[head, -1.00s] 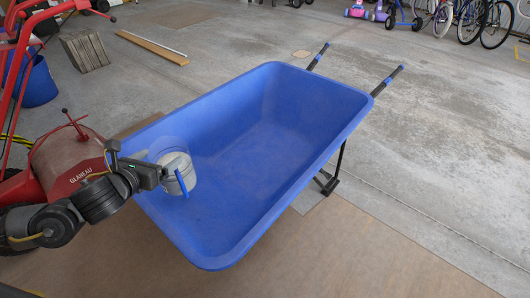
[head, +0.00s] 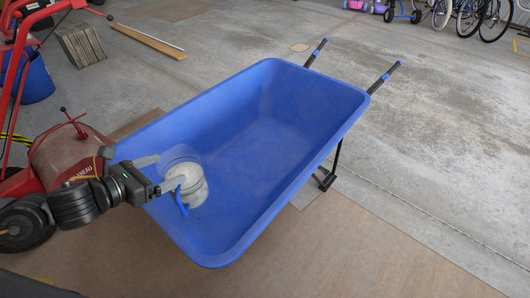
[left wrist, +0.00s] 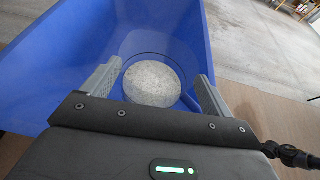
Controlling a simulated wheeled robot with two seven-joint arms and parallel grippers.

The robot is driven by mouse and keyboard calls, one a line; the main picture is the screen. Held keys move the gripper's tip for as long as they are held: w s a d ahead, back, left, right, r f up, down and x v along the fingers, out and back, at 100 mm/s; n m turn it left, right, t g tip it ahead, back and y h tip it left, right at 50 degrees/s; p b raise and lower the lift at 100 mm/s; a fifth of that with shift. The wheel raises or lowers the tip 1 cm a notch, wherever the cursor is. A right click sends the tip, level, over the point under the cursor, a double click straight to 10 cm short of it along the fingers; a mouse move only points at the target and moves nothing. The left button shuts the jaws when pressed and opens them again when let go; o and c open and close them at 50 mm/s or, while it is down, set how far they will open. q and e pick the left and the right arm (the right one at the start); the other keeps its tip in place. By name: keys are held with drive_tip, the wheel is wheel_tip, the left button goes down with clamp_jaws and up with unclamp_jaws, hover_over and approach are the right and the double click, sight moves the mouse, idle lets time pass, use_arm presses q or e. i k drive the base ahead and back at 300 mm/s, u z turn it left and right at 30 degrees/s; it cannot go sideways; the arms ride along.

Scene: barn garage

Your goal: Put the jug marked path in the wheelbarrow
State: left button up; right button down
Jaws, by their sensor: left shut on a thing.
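The blue wheelbarrow (head: 270,150) stands in the middle of the head view, its tray empty apart from what I hold. My left gripper (head: 176,184) reaches over its left rim and is shut on a jug (head: 188,190) with a pale, whitish round body, a clear upper part and a blue handle. The jug is inside the tray's outline; I cannot tell whether it touches the tray floor. In the left wrist view the jug (left wrist: 152,84) sits between the two fingers (left wrist: 153,88). No marking on it is readable. My right gripper is not in view.
A red machine (head: 70,160) stands at the left, close to my left arm. A blue bucket (head: 37,80), grey blocks (head: 80,45) and a plank (head: 148,40) lie behind. The wheelbarrow's handles (head: 385,78) point to the back right. Floor at the right is clear.

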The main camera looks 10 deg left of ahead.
sight(240, 161)
drive_tip(key=i, duration=0.95)
